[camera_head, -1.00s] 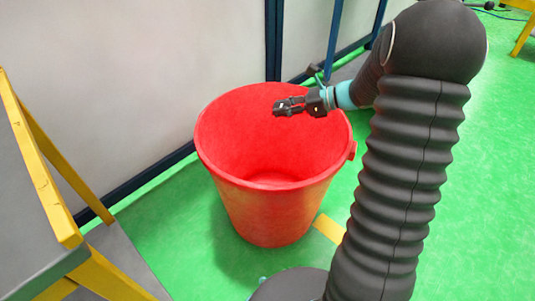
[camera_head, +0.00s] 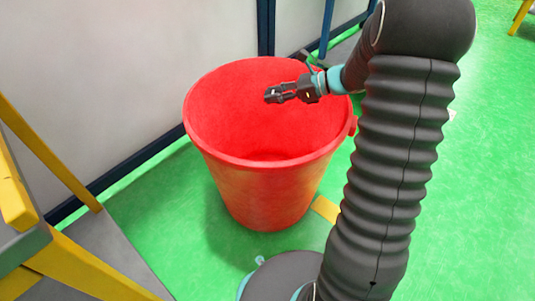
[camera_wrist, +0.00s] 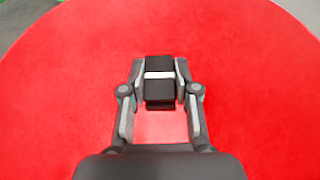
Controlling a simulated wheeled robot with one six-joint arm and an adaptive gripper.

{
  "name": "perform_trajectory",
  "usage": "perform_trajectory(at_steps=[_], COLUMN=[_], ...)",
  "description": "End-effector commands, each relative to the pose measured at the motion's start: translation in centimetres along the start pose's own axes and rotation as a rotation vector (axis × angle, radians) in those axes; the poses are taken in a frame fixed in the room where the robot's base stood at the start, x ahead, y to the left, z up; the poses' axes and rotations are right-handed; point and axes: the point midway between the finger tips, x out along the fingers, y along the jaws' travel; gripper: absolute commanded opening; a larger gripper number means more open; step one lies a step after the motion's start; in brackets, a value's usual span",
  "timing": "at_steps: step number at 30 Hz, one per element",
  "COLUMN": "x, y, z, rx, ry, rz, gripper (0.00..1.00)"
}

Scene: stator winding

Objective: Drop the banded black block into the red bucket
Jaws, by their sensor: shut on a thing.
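The red bucket (camera_head: 262,185) stands upright on the green floor, and its red inside (camera_wrist: 70,90) fills most of the wrist view. My gripper (camera_head: 272,95) is over the bucket's opening in the head view. In the wrist view my gripper (camera_wrist: 160,85) is shut on the black block (camera_wrist: 160,93), which has a white band across it. The block is between the two fingertips, with the bucket's inside behind it. In the head view the block is too small and dark to tell from the fingers.
A grey wall (camera_head: 110,80) with a dark blue base strip runs behind the bucket. A yellow-framed grey structure (camera_head: 75,265) stands at the left. Green floor (camera_head: 460,200) is open at the right.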

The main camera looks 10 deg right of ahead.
Motion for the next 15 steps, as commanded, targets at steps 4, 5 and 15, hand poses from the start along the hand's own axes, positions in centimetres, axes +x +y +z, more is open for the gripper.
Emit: perform_trajectory(at_steps=[4,5,15], x=[-0.04,-0.04,-0.03], y=[-0.01,-0.01,0.0], z=[0.06,0.06,0.06], rx=[0.0,0.0,0.0], ry=[0.0,0.0,0.0], rz=[0.0,0.0,0.0], gripper=[0.0,0.0,0.59])
